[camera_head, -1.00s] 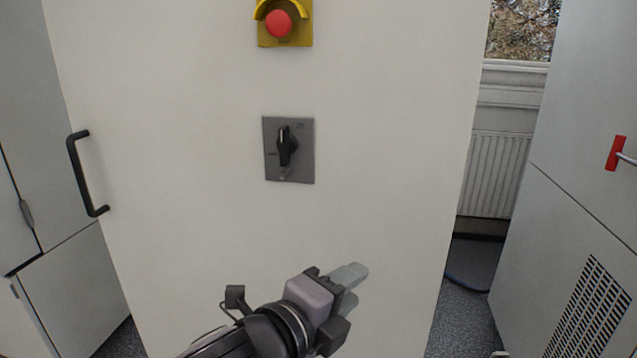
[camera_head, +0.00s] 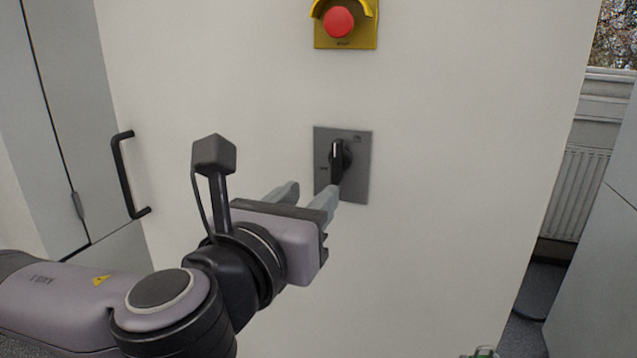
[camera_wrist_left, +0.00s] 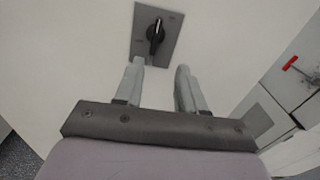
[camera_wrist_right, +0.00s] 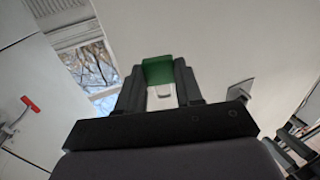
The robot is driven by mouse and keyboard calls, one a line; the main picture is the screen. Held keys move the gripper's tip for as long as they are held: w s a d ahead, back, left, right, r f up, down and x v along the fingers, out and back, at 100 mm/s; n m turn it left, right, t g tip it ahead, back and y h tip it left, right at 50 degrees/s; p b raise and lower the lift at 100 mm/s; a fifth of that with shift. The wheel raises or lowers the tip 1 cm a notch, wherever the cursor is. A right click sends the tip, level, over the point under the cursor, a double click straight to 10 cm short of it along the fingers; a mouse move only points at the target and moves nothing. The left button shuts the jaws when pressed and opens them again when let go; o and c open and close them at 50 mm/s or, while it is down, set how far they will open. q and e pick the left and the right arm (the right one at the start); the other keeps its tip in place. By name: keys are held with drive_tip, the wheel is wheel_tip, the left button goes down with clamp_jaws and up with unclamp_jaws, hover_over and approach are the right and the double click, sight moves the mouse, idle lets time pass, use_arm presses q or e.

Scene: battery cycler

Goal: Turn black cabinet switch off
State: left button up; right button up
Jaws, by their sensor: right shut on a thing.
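The black switch (camera_head: 339,160) is a rotary knob on a grey square plate (camera_head: 360,188) on the white cabinet front. Its white mark points up. In the left wrist view the knob (camera_wrist_left: 155,34) stands just beyond my left fingertips, nearer the left finger. My left gripper (camera_head: 308,193) is open and empty, with its fingers pointing at the plate from the lower left. My right gripper (camera_wrist_right: 158,75) shows in the right wrist view, shut on a green object (camera_wrist_right: 157,70) with a pale part below it.
A red emergency button (camera_head: 339,22) on a yellow plate sits above the switch. A black door handle (camera_head: 127,175) is at left. A red-handled lever (camera_wrist_left: 290,63) is on the grey cabinet at right. The white front right of the switch is clear.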

sight(334, 161)
use_arm(q)
drive_tip(key=p+x, duration=0.1)
drive_tip(key=x, duration=0.3)
drive_tip(key=p+x, duration=0.1)
drive_tip(key=x, duration=0.7)
drive_tip(key=shift+w+a+r+p, duration=0.15)
drive_tip(key=shift+a+r+p, duration=0.25)
clamp_jaws()
